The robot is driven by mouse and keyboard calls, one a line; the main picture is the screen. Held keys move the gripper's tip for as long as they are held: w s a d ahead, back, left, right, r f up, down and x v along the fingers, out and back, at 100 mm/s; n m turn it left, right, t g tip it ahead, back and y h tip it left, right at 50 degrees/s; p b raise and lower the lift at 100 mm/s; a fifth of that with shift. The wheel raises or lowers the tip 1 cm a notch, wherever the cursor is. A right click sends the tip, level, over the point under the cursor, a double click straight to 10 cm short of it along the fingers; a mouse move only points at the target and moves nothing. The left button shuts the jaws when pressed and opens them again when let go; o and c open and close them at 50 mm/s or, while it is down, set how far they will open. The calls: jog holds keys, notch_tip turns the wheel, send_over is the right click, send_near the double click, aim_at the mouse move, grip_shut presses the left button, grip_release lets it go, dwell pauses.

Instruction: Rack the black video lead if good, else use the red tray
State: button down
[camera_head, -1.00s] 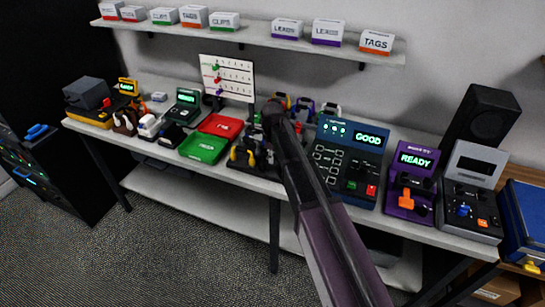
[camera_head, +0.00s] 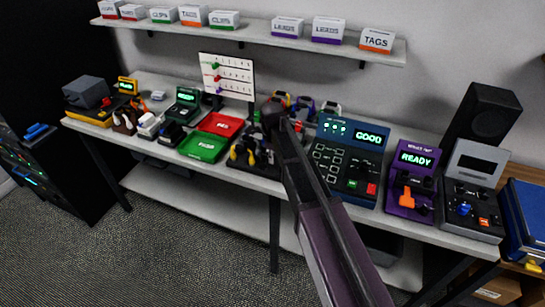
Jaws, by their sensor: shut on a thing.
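My arm reaches over the bench, and its dark end, with my gripper (camera_head: 271,112), is near the middle. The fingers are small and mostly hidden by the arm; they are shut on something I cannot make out. The red tray (camera_head: 221,125) lies left of my gripper, with no lead visible in it. A dark blue tester (camera_head: 345,160) stands to the right, its screen reading GOOD. A black holder with dark and yellow leads (camera_head: 249,155) sits just below my gripper, partly hidden by the arm. I cannot pick out the black video lead with certainty.
A green tray (camera_head: 203,148) lies in front of the red tray. Several coloured coils (camera_head: 304,106) hang behind my gripper, near a white board (camera_head: 227,77). A purple device (camera_head: 412,180) reading READY and a grey device (camera_head: 472,190) stand to the right. A shelf (camera_head: 250,37) runs above.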

dwell(0.4)
jog(key=c, duration=0.5)
grip_release()
jog(key=o, duration=0.5)
jog(key=shift+r+p, duration=4)
jog(key=shift+p, duration=0.05)
jog(key=shift+s+d, duration=0.1)
